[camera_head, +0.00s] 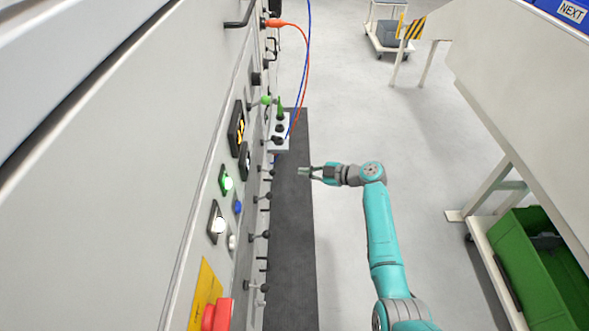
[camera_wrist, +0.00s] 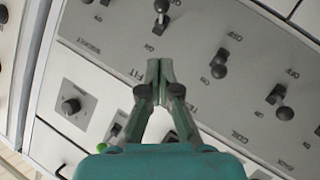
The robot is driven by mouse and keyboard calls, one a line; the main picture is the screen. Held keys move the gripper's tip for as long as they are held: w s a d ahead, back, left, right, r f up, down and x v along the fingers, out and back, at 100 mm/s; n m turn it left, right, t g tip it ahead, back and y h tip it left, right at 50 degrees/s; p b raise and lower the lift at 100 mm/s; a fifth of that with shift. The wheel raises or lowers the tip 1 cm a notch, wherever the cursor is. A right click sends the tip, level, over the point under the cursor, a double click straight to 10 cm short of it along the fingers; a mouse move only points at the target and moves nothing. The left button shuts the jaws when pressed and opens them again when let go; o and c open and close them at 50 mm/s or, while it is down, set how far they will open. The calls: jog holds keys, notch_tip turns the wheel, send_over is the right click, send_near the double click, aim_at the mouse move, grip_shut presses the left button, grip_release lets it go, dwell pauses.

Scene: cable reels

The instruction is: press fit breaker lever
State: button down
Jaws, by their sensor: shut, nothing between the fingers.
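My gripper (camera_head: 303,172) is shut and empty, in front of the cabinet's row of black ball-ended levers, with a gap to them in the head view. In the wrist view my gripper (camera_wrist: 160,66) lies over the panel's lower lettering. The word "FIT" shows beside its fingertips; the rest of that label is hidden. Above the tips in the picture is the matching lever (camera_wrist: 162,7), its ball toward the "OFF" mark. The neighbouring lever (camera_wrist: 219,70) and the lever above "COIL" (camera_wrist: 284,113) have their balls toward "ON". Contact between fingers and panel cannot be told.
A rotary knob (camera_wrist: 71,105) sits on a plate at left in the wrist view. A white table (camera_head: 530,100) and green bin (camera_head: 540,270) stand right; floor between is clear.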

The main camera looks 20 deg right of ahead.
jog(key=shift+s+d, duration=0.9)
jog(key=shift+d, duration=0.1)
